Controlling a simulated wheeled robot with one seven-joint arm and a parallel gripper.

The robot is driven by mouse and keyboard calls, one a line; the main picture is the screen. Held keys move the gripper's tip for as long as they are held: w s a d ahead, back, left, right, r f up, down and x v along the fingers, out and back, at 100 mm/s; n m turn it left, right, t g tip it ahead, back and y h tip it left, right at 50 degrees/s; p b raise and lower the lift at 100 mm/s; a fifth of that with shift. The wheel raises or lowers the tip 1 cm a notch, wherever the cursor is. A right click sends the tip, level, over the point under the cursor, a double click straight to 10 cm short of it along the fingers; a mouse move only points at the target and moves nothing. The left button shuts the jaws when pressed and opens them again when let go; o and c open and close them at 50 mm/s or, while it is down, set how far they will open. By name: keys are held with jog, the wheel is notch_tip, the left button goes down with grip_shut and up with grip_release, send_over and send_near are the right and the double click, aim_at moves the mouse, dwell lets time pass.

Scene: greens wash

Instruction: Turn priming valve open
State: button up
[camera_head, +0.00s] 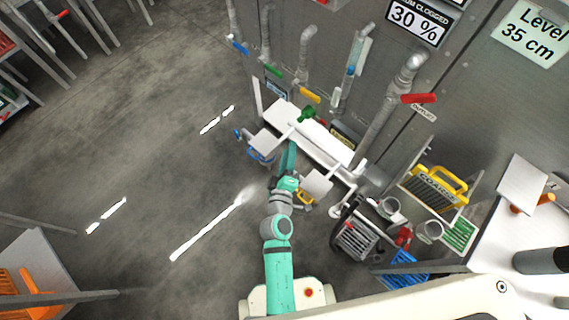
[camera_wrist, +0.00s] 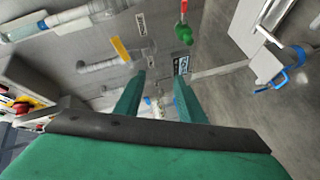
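No label reading "priming" is legible, so I cannot tell which valve is the priming valve. In the head view a green knob (camera_head: 306,114) stands at the white trough, beyond my gripper (camera_head: 288,158). In the wrist view a green knob (camera_wrist: 184,34) with a red part above it lies ahead, right of centre. Wall pipes carry a blue handle (camera_head: 238,46), a green handle (camera_head: 272,70), a yellow handle (camera_head: 310,95) and a red handle (camera_head: 418,98). A yellow handle also shows in the wrist view (camera_wrist: 121,48). My gripper (camera_wrist: 157,88) is open and empty, apart from the valves.
The white trough (camera_head: 325,143) runs along the wall. A blue-handled fitting (camera_head: 260,154) is left of my arm, and a yellow fitting (camera_head: 304,198) is right of it. A yellow-framed box (camera_head: 438,185) and a blue crate (camera_head: 402,270) stand right.

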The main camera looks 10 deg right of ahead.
aim_at(305, 92)
jog(key=shift+s+a+f+m+y, duration=0.15)
jog(key=shift+s+a+y, duration=0.1)
jog(key=shift+s+a, duration=0.4)
jog(key=shift+s+a+f+m+y, duration=0.15)
jog(key=shift+s+a+y, duration=0.15)
jog(key=shift+s, duration=0.65)
jog(key=c, duration=0.4)
jog(key=w+f+n, duration=0.1)
jog(key=f, duration=0.1)
jog(key=w+d+f+n+g+h, duration=0.1)
jog(key=f, duration=0.1)
jog(key=w+f+n+h, duration=0.1)
jog(key=f+n, duration=0.1)
jog(key=shift+d+g, duration=0.35)
jog(key=shift+g, duration=0.05)
grip_shut()
notch_tip(305, 92, down, 3)
jog(key=w+d+n+g+h, duration=0.1)
jog(key=w+d+n+h, duration=0.2)
jog(key=n, duration=0.2)
jog(key=w+d+r+n+h, duration=0.3)
jog(key=w+r+n, duration=0.1)
jog(key=w+r, duration=0.1)
jog(key=w+d+r+n+h, duration=0.3)
jog(key=w+r, duration=0.3)
jog(key=r, duration=0.2)
jog(key=shift+w+n+h, duration=0.3)
jog(key=shift+n+h, duration=0.35)
jog(key=shift+n, duration=0.15)
